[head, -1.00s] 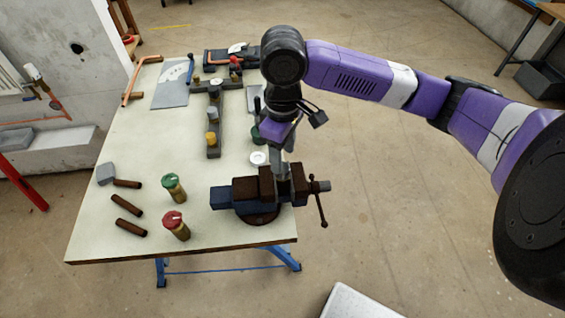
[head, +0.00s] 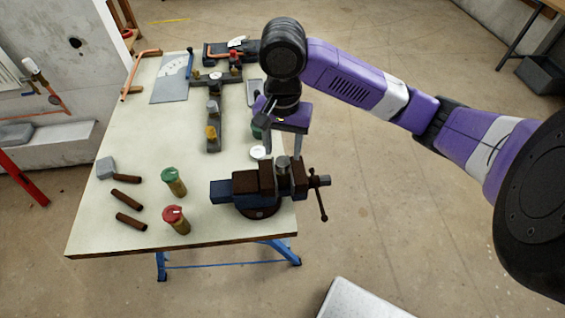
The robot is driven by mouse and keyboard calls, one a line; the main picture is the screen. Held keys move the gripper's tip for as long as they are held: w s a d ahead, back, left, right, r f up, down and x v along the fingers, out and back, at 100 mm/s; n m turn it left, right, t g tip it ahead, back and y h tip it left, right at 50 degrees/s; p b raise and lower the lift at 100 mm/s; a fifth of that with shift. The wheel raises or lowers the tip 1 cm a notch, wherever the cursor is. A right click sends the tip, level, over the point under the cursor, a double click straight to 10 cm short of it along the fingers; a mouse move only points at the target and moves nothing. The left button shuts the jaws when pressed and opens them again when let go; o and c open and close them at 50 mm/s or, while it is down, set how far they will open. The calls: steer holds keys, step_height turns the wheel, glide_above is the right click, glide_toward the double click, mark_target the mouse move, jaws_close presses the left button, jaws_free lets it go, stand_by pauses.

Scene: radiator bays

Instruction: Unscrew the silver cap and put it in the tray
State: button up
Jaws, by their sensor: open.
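A small silver-grey cylinder (head: 283,163), which looks like the silver cap, stands upright between the jaws of the vise (head: 234,188) at the table's front right. My gripper (head: 284,153) points down over the vise with its two fingers spread, one to the left and one to the right of the cylinder. I cannot tell whether the fingers touch it. What lies below the cylinder is hidden by the vise jaws. I cannot identify the tray for sure; a pale flat-topped thing (head: 358,302) shows partly at the bottom edge.
A red-topped jar (head: 175,219) and a green-topped jar (head: 173,182) stand left of the vise, near several brown tubes (head: 130,221). A white round dish (head: 258,153) lies behind the vise. A dark fixture with coloured knobs (head: 214,125) stands farther back.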

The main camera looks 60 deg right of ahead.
mark_target(283, 161)
steer(key=shift+m, duration=0.8)
steer(key=shift+f+b, duration=1.45)
steer(key=shift+f, duration=1.1)
jaws_close()
